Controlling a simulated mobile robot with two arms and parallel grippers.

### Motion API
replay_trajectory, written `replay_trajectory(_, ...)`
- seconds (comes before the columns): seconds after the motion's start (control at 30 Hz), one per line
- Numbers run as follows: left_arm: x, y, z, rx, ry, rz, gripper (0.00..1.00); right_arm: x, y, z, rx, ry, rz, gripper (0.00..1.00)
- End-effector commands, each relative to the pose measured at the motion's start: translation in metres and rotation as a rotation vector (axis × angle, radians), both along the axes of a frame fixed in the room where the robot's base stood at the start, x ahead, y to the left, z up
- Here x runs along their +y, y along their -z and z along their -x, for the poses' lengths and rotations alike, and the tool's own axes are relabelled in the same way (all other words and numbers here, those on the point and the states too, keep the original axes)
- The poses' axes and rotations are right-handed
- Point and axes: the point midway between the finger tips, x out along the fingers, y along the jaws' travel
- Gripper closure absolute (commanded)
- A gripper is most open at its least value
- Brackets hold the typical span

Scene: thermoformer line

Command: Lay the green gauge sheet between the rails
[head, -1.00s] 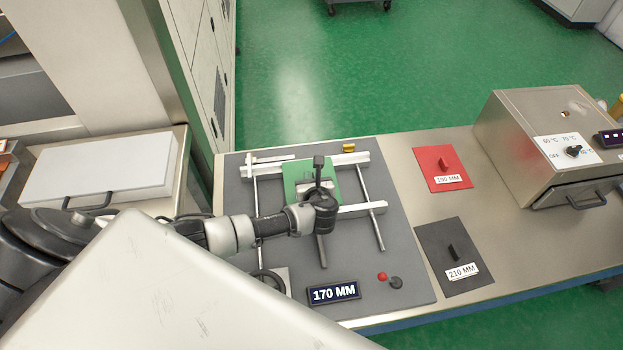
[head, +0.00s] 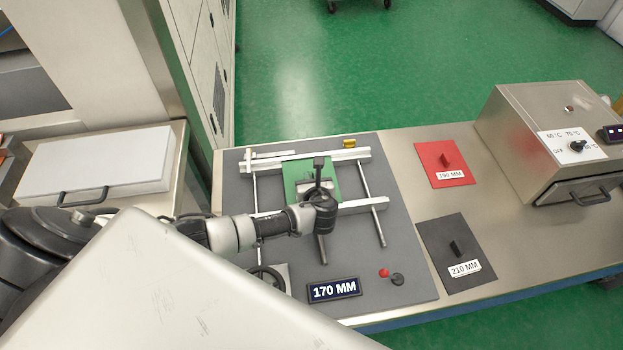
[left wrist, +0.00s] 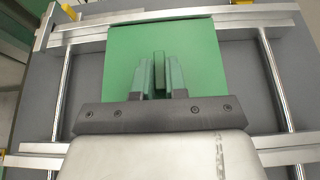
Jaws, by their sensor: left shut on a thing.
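The green gauge sheet (head: 293,172) is between the two silver rails, the far rail (head: 355,155) and the near rail (head: 372,204). It also shows in the left wrist view (left wrist: 205,65), with its far edge along the far rail (left wrist: 262,20). My left gripper (left wrist: 160,72) is shut on the sheet's upright green handle. In the head view my left gripper (head: 317,188) covers the middle and near part of the sheet. I cannot tell whether the sheet rests flat or hangs slightly above the rods. My right gripper is not in view.
A display (head: 334,290) reads 170 MM. A red sheet (head: 430,160) marked 190 MM and a black sheet (head: 450,235) marked 210 MM lie to the right. A steel oven box (head: 535,110) stands beyond them. A handwheel (head: 267,275) and a red button (head: 384,272) are at the front.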

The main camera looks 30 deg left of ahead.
Motion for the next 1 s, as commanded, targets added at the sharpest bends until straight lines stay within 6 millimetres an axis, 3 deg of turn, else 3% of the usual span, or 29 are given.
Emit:
replay_trajectory(0.1, 0.000, 0.004, 0.000, 0.000, 0.000, 0.000, 1.00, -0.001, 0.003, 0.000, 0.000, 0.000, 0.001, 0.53)
replay_trajectory(0.13, 0.000, 0.004, 0.000, 0.000, 0.000, 0.000, 0.86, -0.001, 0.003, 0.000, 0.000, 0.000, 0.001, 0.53)
replay_trajectory(0.33, 0.000, 0.003, 0.000, 0.000, 0.000, 0.000, 0.58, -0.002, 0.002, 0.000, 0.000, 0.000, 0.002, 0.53)
replay_trajectory(0.67, -0.002, 0.002, 0.003, 0.001, 0.001, 0.001, 0.58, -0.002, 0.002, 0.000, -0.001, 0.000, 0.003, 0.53)
replay_trajectory(1.0, -0.035, -0.022, 0.046, 0.001, 0.002, 0.004, 0.58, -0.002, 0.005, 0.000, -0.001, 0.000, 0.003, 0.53)
